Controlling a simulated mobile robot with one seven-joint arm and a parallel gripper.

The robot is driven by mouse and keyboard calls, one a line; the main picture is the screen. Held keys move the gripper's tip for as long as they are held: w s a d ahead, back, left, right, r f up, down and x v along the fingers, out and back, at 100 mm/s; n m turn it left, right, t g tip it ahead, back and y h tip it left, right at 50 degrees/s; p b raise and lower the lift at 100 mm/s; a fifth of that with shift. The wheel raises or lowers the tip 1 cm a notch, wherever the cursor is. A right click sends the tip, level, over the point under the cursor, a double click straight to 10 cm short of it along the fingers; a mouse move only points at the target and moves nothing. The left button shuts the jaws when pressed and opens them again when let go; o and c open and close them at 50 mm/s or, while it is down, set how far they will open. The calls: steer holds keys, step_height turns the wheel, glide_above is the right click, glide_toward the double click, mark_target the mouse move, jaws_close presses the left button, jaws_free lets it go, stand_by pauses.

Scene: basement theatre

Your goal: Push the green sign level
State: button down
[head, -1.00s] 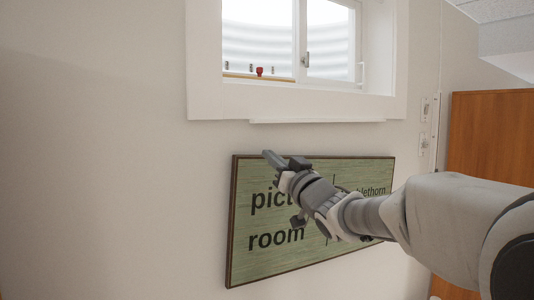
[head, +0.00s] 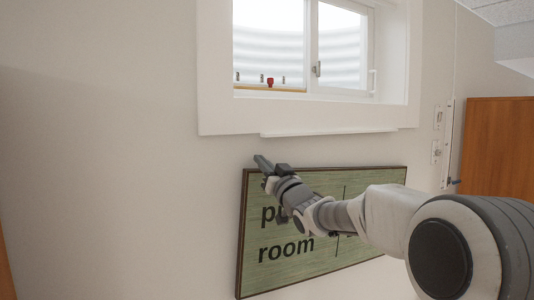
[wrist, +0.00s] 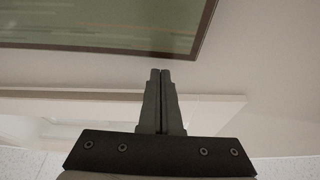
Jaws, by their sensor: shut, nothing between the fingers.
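The green sign (head: 325,246) hangs on the wall below the window, with a dark frame and black lettering, of which "room" is readable. My arm hides part of the lettering and of the right side. In the wrist view, the shut, empty fingers (wrist: 160,72) point at the frame near the corner of the sign (wrist: 100,22). I cannot tell whether they touch it.
A white-framed window (head: 308,120) is above the sign, with a small red object (head: 270,82) and several small fittings at its lower edge. An orange-brown wooden panel (head: 500,150) stands at the right. The wall left of the sign is bare.

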mark_target(257, 176)
steer(key=shift+s+f, duration=0.1)
steer(key=shift+f, duration=0.7)
steer(key=f+b, duration=0.1)
steer(key=b, duration=0.1)
steer(key=f+n+b, duration=0.1)
steer(key=f+b, duration=0.1)
steer(key=shift+s+a+f+y, duration=0.1)
steer(key=shift+a+y, duration=0.1)
steer(key=shift+y, duration=0.1)
steer(key=shift+r, duration=0.2)
